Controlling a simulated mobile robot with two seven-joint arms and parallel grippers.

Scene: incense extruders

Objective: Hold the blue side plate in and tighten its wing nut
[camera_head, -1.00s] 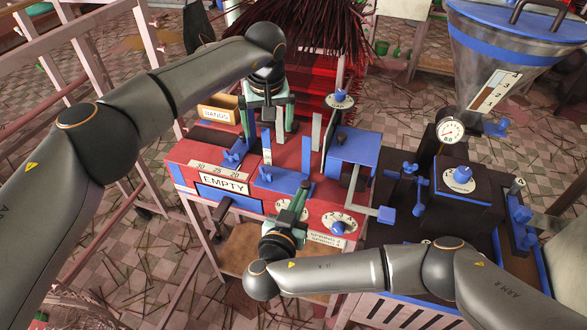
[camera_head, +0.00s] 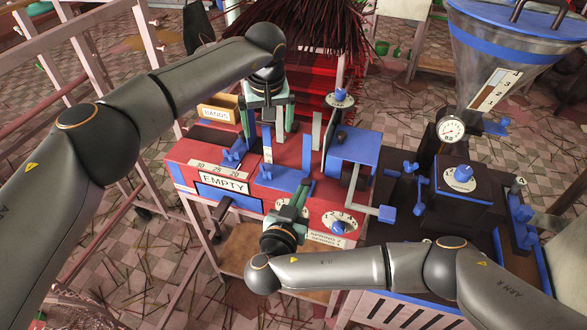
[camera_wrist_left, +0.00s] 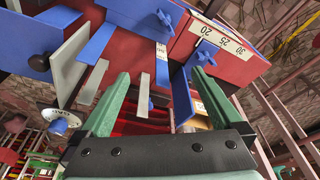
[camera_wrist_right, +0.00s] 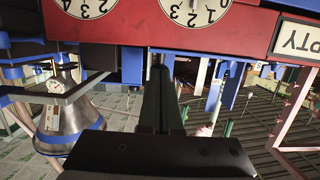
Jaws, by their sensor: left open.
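Blue upright plates stand on the red machine's top. One is on the left (camera_head: 241,140), with a blue wing nut (camera_head: 232,158) beside it; another is on the right (camera_head: 307,156). A blue block with a wing nut (camera_head: 265,172) lies at the front middle. The left plate (camera_wrist_left: 182,95) and its wing nut (camera_wrist_left: 204,55) also show in the left wrist view. My left gripper (camera_head: 268,138) is open above the machine, fingers pointing down, with nothing seen held. My right gripper (camera_head: 299,192) is at the machine's front edge. Its fingers look together; their tips are hard to see.
A dial with a blue knob (camera_head: 339,224) is on the front, right of my right gripper. A raised blue box (camera_head: 354,148) stands to the right. A dark unit with a gauge (camera_head: 451,129) and a hopper (camera_head: 510,60) is further right. Incense sticks (camera_head: 310,30) hang behind.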

